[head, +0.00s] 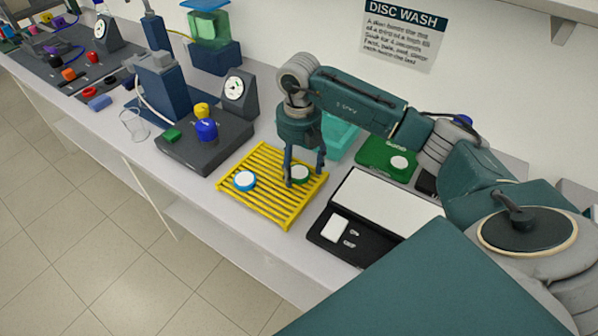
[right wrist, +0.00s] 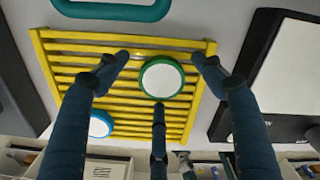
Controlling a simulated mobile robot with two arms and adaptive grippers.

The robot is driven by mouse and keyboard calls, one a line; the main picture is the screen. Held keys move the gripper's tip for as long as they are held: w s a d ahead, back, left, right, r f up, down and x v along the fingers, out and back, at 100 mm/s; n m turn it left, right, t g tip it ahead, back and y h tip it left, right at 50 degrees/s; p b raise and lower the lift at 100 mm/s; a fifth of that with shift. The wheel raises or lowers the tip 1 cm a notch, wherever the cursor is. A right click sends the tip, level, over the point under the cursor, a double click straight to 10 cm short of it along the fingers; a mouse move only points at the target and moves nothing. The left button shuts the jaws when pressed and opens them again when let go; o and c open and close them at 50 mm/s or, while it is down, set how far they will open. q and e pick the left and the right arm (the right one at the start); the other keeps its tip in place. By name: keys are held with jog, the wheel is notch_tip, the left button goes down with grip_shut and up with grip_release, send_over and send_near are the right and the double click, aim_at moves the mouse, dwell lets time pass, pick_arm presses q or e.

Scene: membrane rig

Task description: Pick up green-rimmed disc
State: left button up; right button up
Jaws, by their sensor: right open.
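The green-rimmed disc (head: 301,175) has a white face and lies on the right part of the yellow slatted rack (head: 262,207). It also shows in the right wrist view (right wrist: 162,78), near the middle. My right gripper (head: 304,172) points down over the disc in the head view, its dark fingers spread around it. In the right wrist view the right gripper (right wrist: 160,72) is open, with fingers left, right and below the disc, apart from it. Whether the fingertips are at disc height is hard to tell. My left gripper is not in view.
A blue-rimmed disc (head: 244,180) lies on the rack's left part. A black case with a white panel (head: 380,207) stands right of the rack. A teal tray (head: 343,137) and a green pad (head: 372,155) lie behind. A dark grey block with knobs (head: 190,155) stands left.

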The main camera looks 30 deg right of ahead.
jog(key=c, duration=1.2)
jog(key=shift+r, duration=0.1)
notch_tip(320, 180, up, 8)
jog(key=shift+w+r+b, duration=0.1)
jog(key=shift+w+b, duration=0.05)
jog(key=shift+b, duration=1.05)
notch_tip(320, 180, up, 12)
jog(key=p, duration=0.1)
send_over(298, 170)
jog(key=shift+s, duration=0.2)
